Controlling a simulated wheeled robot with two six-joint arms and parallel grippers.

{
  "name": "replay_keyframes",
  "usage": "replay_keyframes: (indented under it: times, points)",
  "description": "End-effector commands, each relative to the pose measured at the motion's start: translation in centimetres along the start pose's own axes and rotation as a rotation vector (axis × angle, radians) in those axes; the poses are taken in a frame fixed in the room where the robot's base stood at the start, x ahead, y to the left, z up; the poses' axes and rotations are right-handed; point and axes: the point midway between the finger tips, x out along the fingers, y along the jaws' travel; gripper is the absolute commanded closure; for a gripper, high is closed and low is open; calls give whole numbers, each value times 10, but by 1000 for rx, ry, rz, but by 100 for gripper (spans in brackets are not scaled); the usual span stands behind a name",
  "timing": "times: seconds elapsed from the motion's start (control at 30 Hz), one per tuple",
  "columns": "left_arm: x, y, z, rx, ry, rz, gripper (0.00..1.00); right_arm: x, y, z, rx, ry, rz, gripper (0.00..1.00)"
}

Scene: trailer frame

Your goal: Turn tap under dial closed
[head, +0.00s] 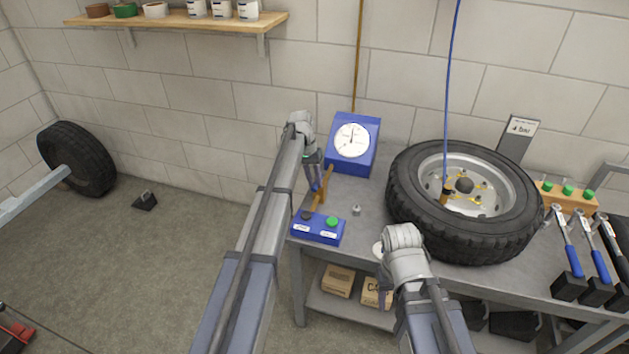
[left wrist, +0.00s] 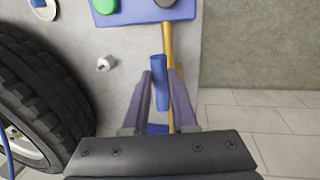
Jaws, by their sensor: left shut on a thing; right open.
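The blue dial box (head: 364,166) stands on the bench against the wall, its white round face turned to me. A brass pipe (head: 327,179) runs below and left of it, also seen in the left wrist view (left wrist: 168,45). The tap's blue handle (left wrist: 160,85) lies roughly along the pipe. My left gripper (head: 315,184) is shut on this handle; its two fingers (left wrist: 160,100) sit on either side of it. My right gripper's wrist end (head: 404,245) is over the bench's front edge, with its fingers hidden from the head view.
A blue button box (head: 318,239) with green and black buttons sits at the bench corner near the tap. A nut (head: 356,210) lies beside it. A wheel with tyre (head: 405,205) fills the middle of the bench. Blue-handled wrenches (head: 572,262) stand at right. Floor at left is mostly clear.

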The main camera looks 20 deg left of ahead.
Motion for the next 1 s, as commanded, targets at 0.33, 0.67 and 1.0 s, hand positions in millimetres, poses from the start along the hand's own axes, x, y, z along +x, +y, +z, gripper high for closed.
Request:
replay_keyframes:
  times: [0.33, 0.67, 1.0]
  points:
    - [0, 0, 0, 0, 0, 0, 100, 0, 0, 0, 0, 0, 0, 50]
    - [1, 3, 1, -52, 11, 0, 100, 0, 0, 0, 0, 0, 0, 50]
    - [3, 16, 0, -308, 62, 0, 100, 0, 0, 0, 0, 0, 0, 50]
